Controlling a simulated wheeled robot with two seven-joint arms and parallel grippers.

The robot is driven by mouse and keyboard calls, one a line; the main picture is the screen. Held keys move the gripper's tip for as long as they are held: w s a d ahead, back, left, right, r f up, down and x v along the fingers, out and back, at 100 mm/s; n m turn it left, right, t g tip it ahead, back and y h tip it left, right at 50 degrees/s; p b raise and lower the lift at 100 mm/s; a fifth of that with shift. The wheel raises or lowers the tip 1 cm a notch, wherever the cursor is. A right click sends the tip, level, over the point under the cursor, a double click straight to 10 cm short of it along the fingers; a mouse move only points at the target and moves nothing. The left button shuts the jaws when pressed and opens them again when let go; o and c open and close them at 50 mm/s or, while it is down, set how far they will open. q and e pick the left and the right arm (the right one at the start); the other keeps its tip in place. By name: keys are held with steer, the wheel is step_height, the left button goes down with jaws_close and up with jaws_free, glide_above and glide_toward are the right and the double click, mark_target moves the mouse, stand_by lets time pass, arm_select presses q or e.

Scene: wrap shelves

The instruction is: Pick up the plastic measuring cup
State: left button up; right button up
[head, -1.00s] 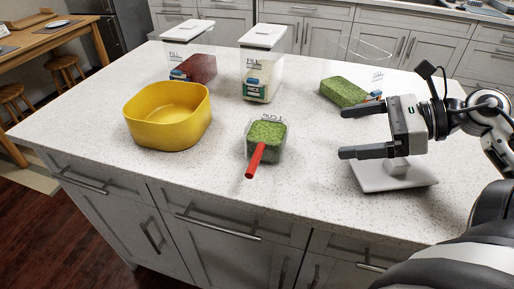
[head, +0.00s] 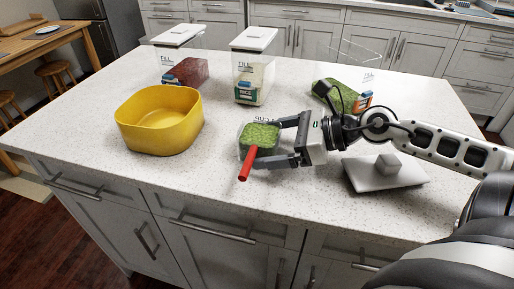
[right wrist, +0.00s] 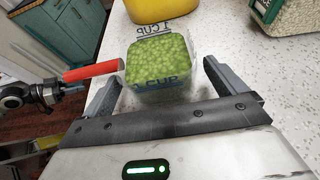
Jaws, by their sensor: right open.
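The clear plastic measuring cup (head: 262,134) stands upright near the counter's front edge, filled with green contents, with its red handle (head: 246,165) pointing toward me. My right gripper (head: 277,141) is open at the cup's right side, its fingers level with the cup. In the right wrist view the cup (right wrist: 160,68) sits between and just ahead of the open fingers, and its "1 CUP" marking shows. A small gap shows between the right finger and the cup there; contact at the left finger is unclear. My left gripper is not shown in the head view.
A yellow bowl (head: 160,124) stands left of the cup. Clear containers with red (head: 186,72) and white contents (head: 250,78) stand behind, with a green-filled one (head: 338,97) at back right. The counter's front edge is close.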

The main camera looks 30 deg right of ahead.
steer(key=shift+w+a+f, duration=0.25)
steer(key=shift+w+a, duration=0.1)
steer(key=shift+w, duration=0.1)
steer(key=c, duration=1.1)
steer(key=shift+c, duration=0.7)
steer(key=shift+r, duration=0.1)
